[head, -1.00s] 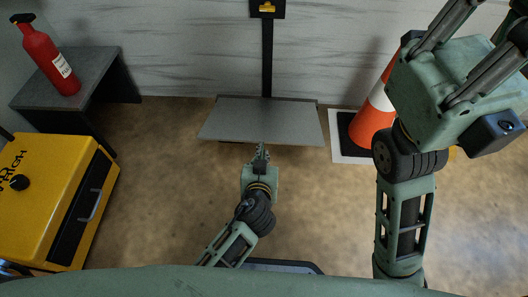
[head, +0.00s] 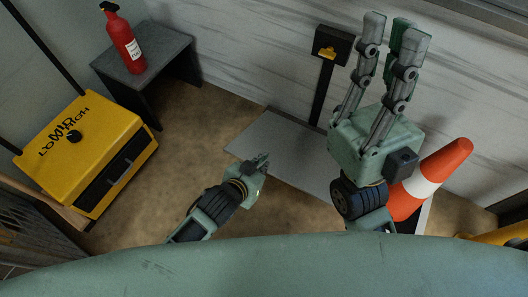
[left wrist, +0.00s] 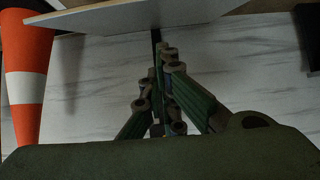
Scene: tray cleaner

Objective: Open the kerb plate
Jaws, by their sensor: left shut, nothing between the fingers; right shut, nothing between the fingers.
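The kerb plate appears to be the flat grey plate (head: 290,142) at the foot of the wall, below a dark post. It lies roughly level over the floor, and the right arm hides part of its right side. In the left wrist view the plate (left wrist: 150,14) crosses the top of the picture. My left gripper (head: 262,160) is shut and empty at the plate's near edge. Its fingertips (left wrist: 166,50) show close to the plate there; I cannot tell whether they touch. My right gripper (head: 388,38) is shut and empty, raised high with fingers pointing up the picture.
An orange and white cone (head: 432,178) stands right of the plate, partly behind the right arm. A yellow box (head: 85,140) and a dark table (head: 165,60) with a red bottle (head: 124,42) stand left. A black and yellow fixture (head: 331,43) tops the post. Floor between is clear.

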